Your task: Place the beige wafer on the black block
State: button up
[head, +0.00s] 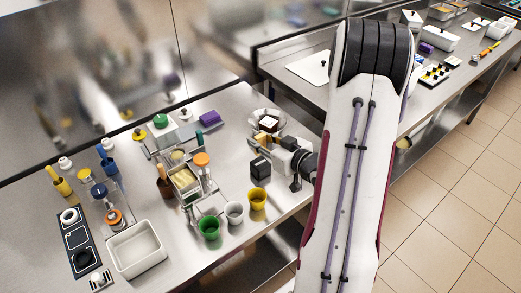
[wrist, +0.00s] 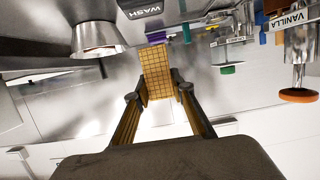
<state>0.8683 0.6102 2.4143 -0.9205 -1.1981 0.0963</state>
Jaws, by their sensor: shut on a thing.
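The beige wafer (wrist: 156,68), a flat piece with a grid pattern, is between the fingertips of my gripper (wrist: 158,94) in the wrist view. The gripper is shut on it, and the wafer sticks out beyond the tips. In the head view my gripper (head: 258,143) is over the right part of the steel counter, just behind the black block (head: 260,169). The block is a small dark cube standing on the counter. The wafer is too small to make out clearly in the head view. I cannot make out the black block in the wrist view.
Yellow (head: 258,199), grey (head: 234,214) and green (head: 209,229) cups stand in front of the block. A round dish (head: 282,119) is behind the gripper. A metal rack (head: 184,182) stands to the left, and a white bin (head: 137,248) is at front left.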

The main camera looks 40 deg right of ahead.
jog(key=shift+f, duration=0.15)
jog(key=shift+f, duration=1.9)
jog(key=shift+f, duration=0.15)
jog(key=o, duration=0.8)
jog(key=shift+o, duration=0.2)
jog(key=shift+s+r, duration=0.1)
jog(key=shift+r, duration=0.1)
jog(key=v, duration=0.7)
jog(key=shift+s, duration=0.15)
